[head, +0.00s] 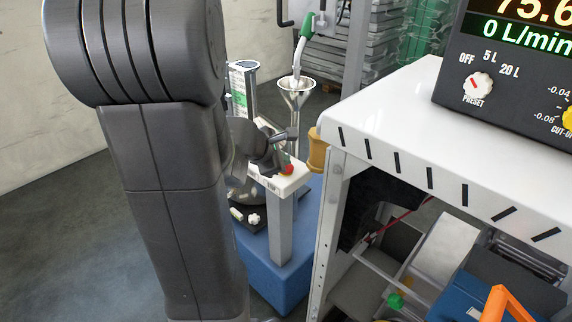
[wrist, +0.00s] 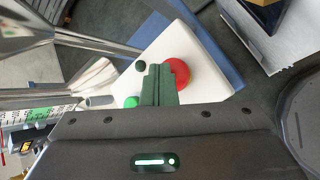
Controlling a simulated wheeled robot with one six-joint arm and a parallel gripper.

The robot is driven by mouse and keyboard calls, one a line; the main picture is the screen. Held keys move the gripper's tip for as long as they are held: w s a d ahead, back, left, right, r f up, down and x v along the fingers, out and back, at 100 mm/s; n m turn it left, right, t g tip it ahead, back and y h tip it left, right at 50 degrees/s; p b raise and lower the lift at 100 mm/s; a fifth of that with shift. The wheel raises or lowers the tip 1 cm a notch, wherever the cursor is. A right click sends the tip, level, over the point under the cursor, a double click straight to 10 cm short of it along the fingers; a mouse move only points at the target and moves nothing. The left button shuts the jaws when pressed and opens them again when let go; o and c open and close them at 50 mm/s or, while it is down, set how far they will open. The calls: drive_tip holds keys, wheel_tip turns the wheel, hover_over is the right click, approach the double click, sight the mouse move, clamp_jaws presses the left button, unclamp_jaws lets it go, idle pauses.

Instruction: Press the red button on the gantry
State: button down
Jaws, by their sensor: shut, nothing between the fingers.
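The red button (wrist: 181,73) is round and sits on the white top plate (wrist: 205,72) of the gantry, seen close in the wrist view. In the head view the red button (head: 288,170) shows small on the white plate (head: 287,185), on a grey post above a blue base. My gripper (wrist: 158,72) is shut and empty. Its green fingertips overlap the left part of the red button in the wrist view, and I cannot tell whether they touch it. In the head view my arm hides most of the gripper.
A white bench (head: 400,120) with a display box (head: 510,75) stands close on the right.

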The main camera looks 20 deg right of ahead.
drive_tip(key=shift+r+p, duration=0.7)
drive_tip(key=shift+r, duration=0.2)
wheel_tip(320, 180, up, 5)
drive_tip(key=p, duration=0.4)
drive_tip(key=shift+a, duration=0.1)
idle(0.6)
